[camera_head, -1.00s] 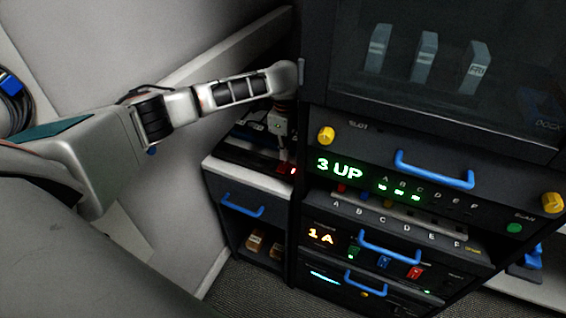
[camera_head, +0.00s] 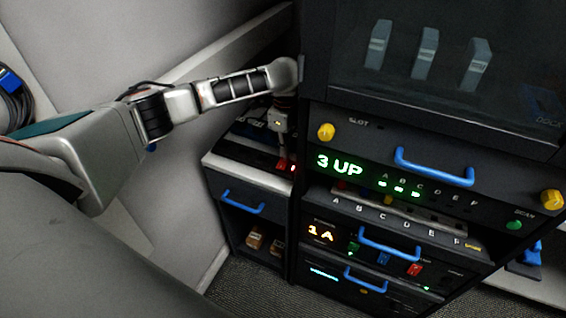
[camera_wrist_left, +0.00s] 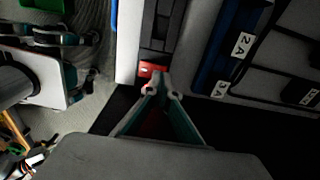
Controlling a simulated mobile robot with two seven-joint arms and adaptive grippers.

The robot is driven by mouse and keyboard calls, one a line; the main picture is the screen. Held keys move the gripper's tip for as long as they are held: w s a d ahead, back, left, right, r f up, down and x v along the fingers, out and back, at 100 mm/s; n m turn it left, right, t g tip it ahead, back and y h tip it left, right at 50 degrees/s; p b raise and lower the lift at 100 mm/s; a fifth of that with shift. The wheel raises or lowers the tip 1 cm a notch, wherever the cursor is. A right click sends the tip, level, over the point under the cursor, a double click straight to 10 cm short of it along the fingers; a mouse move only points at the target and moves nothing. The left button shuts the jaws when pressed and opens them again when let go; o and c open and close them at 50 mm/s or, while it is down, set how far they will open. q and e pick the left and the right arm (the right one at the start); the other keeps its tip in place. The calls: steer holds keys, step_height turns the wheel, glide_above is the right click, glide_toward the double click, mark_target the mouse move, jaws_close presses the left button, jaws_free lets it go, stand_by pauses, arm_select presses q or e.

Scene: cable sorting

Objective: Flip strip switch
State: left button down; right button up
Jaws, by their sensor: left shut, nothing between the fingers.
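The power strip (camera_head: 243,152) is a dark bar on top of the low cabinet left of the rack. Its red switch (camera_head: 282,165) sits at the strip's right end, with a small red light beside it. In the left wrist view the red switch (camera_wrist_left: 152,70) lies just beyond my fingertips. My left gripper (camera_head: 285,157) points down at the switch, shut and empty. It also shows in the left wrist view (camera_wrist_left: 162,90), its tips together at or very near the switch; I cannot tell whether they touch. My right gripper is not in view.
The rack (camera_head: 340,140) stands close to the right of my left gripper, with blue handles (camera_head: 434,168), yellow knobs and a lit "3 UP" display. The low cabinet (camera_head: 250,181) has a blue-handled drawer. A pale wall is behind my left arm.

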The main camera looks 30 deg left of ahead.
mark_target(285, 160)
arm_select(q)
steer(key=shift+f, duration=1.1)
stand_by(0.9)
steer(key=shift+r, duration=3.55)
